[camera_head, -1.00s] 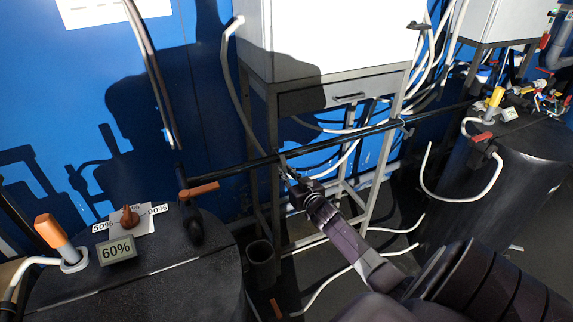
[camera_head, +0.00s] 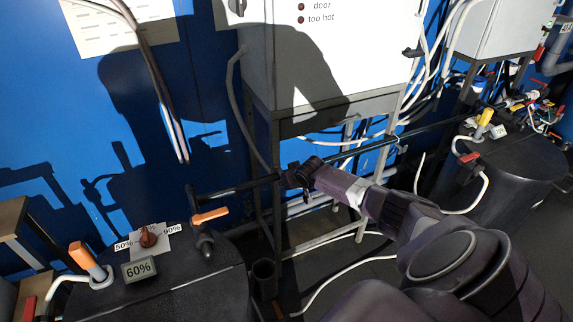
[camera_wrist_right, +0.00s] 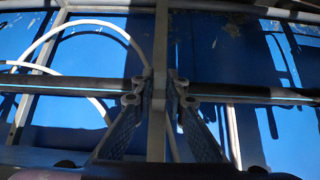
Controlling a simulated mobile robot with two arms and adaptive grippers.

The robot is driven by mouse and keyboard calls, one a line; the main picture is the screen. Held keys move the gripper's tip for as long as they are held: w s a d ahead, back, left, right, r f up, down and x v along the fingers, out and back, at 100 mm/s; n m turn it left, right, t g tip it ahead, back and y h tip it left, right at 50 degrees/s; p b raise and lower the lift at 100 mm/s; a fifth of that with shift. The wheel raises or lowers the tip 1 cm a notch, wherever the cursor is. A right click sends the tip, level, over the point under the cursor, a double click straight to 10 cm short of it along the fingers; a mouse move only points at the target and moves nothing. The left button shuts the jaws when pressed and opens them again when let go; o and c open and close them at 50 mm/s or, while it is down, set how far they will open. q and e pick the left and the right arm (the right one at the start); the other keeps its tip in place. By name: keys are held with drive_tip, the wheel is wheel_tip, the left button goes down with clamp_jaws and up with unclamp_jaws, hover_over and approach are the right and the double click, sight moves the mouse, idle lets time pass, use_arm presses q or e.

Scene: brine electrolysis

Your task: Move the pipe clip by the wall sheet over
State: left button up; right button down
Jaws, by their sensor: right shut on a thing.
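My right gripper (camera_head: 290,176) is at the dark pipe (camera_head: 350,153), by the left front leg of the cabinet stand. Its two fingers (camera_wrist_right: 159,88) close from both sides at the pipe in the wrist view, shut on the pipe clip. The clip is mostly hidden by the fingers and cannot be made out against the pale upright post behind. The pipe also crosses the wrist view (camera_wrist_right: 60,84). The white wall sheet (camera_head: 95,32) hangs on the blue wall at the upper left. My left gripper is not in view.
A black tank (camera_head: 185,285) with an orange-handled valve (camera_head: 210,215) and a 60% display (camera_head: 139,269) stands at the left. The white cabinet (camera_head: 320,55) stands above the pipe. Another black tank (camera_head: 520,165) stands right. White hoses hang around the stand.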

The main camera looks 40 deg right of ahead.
drive_tip(key=shift+w+d+r+g+y+b, duration=0.1)
drive_tip(key=shift+w+g+y+b, duration=0.1)
drive_tip(key=shift+g+b, duration=0.35)
drive_tip(key=shift+w+d+r+g+y+b, duration=0.1)
drive_tip(key=shift+w+g+y+b, duration=0.1)
drive_tip(key=shift+g+b, duration=0.35)
drive_tip(key=shift+r, duration=0.1)
drive_tip(key=c, duration=1.9)
unclamp_jaws()
drive_tip(key=shift+c, duration=0.2)
drive_tip(key=v, duration=1.2)
drive_tip(key=shift+w, duration=0.1)
